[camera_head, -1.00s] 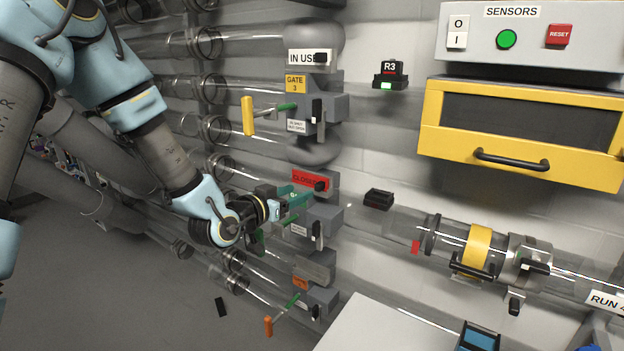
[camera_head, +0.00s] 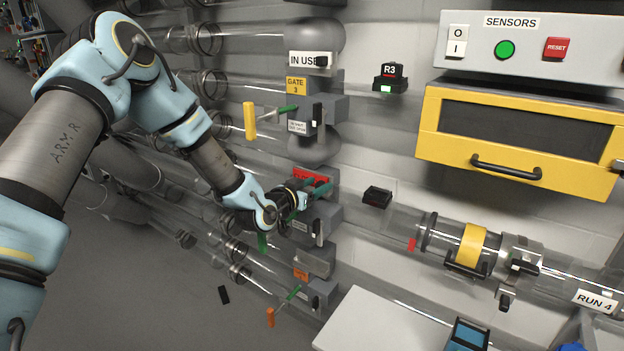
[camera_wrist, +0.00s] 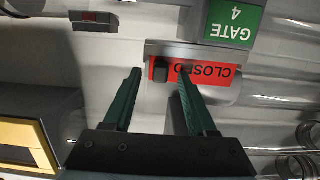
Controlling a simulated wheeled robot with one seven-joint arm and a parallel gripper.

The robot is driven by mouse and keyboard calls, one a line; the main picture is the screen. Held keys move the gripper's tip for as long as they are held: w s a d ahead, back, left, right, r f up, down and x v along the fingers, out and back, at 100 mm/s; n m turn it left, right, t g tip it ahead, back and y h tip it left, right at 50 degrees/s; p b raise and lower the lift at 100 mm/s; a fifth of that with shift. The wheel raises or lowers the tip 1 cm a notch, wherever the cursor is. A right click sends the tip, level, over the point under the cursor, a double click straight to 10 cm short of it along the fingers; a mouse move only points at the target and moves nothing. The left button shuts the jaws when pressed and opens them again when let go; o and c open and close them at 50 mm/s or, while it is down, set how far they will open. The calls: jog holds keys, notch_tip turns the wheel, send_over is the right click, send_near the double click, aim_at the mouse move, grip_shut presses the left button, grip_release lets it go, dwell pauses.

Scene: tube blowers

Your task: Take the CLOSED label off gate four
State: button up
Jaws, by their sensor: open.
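The red CLOSED label (camera_wrist: 222,74) hangs on the grey gate housing in the wrist view, upside down there, beside the green GATE 4 plate (camera_wrist: 234,22). A black tab (camera_wrist: 160,69) sits at one end of the label. My gripper (camera_wrist: 159,74) is open, its two green fingers on either side of that tab in the picture; one finger covers part of the lettering. I cannot tell whether they touch it. In the head view the label (camera_head: 309,177) is partly hidden by my gripper (camera_head: 311,192), which is in front of the gate.
The gate 3 housing (camera_head: 328,108), with a yellow handle (camera_head: 249,121) sticking out, is above. A lower gate has an orange handle (camera_head: 270,317). Clear tubes run behind my arm. A black block (camera_head: 377,196) is on the wall to the right. A yellow-framed drawer (camera_head: 522,135) is at upper right.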

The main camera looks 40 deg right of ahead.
grip_shut()
dwell(0.3)
jog(key=shift+r, duration=0.1)
dwell(0.5)
